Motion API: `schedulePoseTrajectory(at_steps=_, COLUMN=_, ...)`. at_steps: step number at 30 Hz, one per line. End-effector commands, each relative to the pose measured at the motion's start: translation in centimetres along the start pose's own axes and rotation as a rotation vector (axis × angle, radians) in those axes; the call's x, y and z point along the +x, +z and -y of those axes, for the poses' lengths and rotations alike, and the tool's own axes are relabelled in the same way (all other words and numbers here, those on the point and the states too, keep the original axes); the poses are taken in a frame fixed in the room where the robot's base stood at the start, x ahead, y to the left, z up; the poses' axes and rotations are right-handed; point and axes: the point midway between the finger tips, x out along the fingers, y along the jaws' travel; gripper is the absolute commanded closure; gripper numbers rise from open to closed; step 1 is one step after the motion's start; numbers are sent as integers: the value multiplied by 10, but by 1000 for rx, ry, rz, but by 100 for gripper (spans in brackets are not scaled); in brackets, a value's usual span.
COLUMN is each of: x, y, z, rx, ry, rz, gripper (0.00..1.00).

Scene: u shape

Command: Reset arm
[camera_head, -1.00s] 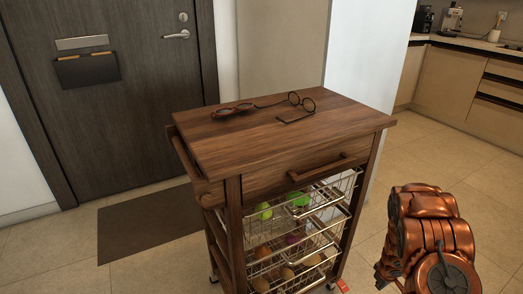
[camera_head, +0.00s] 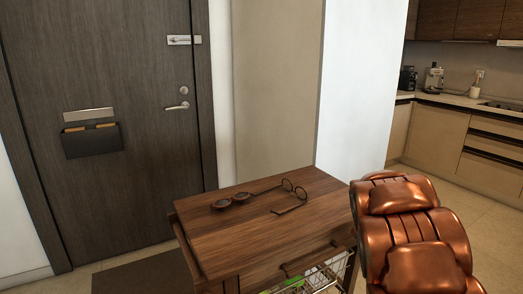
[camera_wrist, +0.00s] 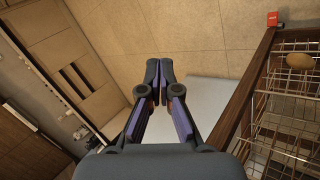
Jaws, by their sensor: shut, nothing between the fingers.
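My gripper (camera_wrist: 158,72) shows in the wrist view with its two fingers together and nothing between them. It is above the tiled floor, to the left of the wooden cart's wire baskets in that view. In the head view my copper-coloured arm (camera_head: 412,235) rises at the right, beside the cart, and hides part of its right side. The gripper's fingers do not show in the head view.
The wooden cart (camera_head: 235,257) stands in front of me with a pair of glasses (camera_head: 262,195) on top. Wire baskets (camera_wrist: 287,110) hang under it. A dark door (camera_head: 105,190) is behind at the left, kitchen cabinets (camera_head: 436,134) at the right. Open floor (camera_wrist: 215,35) lies beside the cart.

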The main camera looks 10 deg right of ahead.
Motion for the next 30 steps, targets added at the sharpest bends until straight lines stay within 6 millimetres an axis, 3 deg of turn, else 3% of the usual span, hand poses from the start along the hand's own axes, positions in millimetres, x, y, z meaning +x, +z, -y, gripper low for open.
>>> schedulePoseTrajectory(at_steps=1, x=-29, y=3, z=-10, rx=16, ry=1, rz=7, gripper=100)
schedulePoseTrajectory(at_steps=3, x=-57, y=11, z=-15, rx=38, ry=-4, rz=20, gripper=100)
schedulePoseTrajectory(at_steps=14, x=-193, y=69, z=-10, rx=99, ry=-121, rz=112, gripper=100)
schedulePoseTrajectory(at_steps=30, x=-385, y=185, z=55, rx=-23, ry=-508, rz=211, gripper=100)
